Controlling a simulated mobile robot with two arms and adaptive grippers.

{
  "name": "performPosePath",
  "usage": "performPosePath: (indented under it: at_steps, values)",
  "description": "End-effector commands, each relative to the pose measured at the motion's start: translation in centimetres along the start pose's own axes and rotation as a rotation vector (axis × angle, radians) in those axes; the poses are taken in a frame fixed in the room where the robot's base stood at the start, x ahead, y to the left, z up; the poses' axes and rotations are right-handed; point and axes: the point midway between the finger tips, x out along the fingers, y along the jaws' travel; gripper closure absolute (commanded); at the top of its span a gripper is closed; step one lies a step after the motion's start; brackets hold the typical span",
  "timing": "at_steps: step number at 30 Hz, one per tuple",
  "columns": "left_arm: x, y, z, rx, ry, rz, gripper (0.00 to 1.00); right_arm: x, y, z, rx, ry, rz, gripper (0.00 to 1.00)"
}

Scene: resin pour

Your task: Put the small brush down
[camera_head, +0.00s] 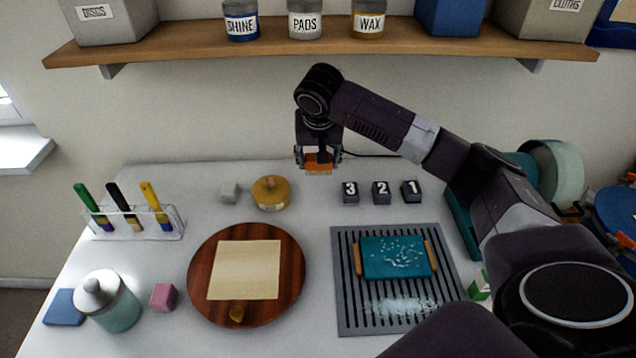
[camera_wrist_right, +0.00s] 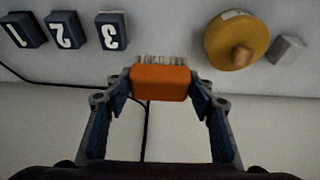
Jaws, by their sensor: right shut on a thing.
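The small brush (camera_head: 319,162) has an orange back and pale bristles. My right gripper (camera_head: 318,155) is shut on it and holds it up near the back edge of the white table (camera_head: 320,215), in front of the wall. In the right wrist view the brush (camera_wrist_right: 160,82) sits between the two fingers of the right gripper (camera_wrist_right: 160,90), bristles pointing away from the palm. Whether it touches the table is hard to tell, but it looks raised. My left gripper is not in view.
A yellow lidded pot (camera_head: 270,193) and numbered blocks (camera_head: 381,192) stand left and right of the brush. In front are a round wooden board (camera_head: 203,290) and a slotted grey mat (camera_head: 345,318) with a teal tray (camera_head: 395,258). A shelf (camera_head: 270,56) runs above.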

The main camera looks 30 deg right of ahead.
Motion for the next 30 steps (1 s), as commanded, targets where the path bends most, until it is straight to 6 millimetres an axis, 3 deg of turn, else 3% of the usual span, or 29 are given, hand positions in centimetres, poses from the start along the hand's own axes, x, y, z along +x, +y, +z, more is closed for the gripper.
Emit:
performPosePath:
  at_steps: [6, 18, 30]
  values:
    - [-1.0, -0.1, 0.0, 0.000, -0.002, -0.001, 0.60, 3.6, 0.1, 1.6, -0.001, -0.004, 0.004, 0.69]
    - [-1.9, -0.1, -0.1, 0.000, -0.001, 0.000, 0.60, 8.1, 0.0, 3.5, -0.001, -0.003, 0.004, 0.69]
    - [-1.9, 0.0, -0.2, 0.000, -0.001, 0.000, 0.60, 8.9, 0.0, 3.8, -0.001, -0.001, 0.001, 0.69]
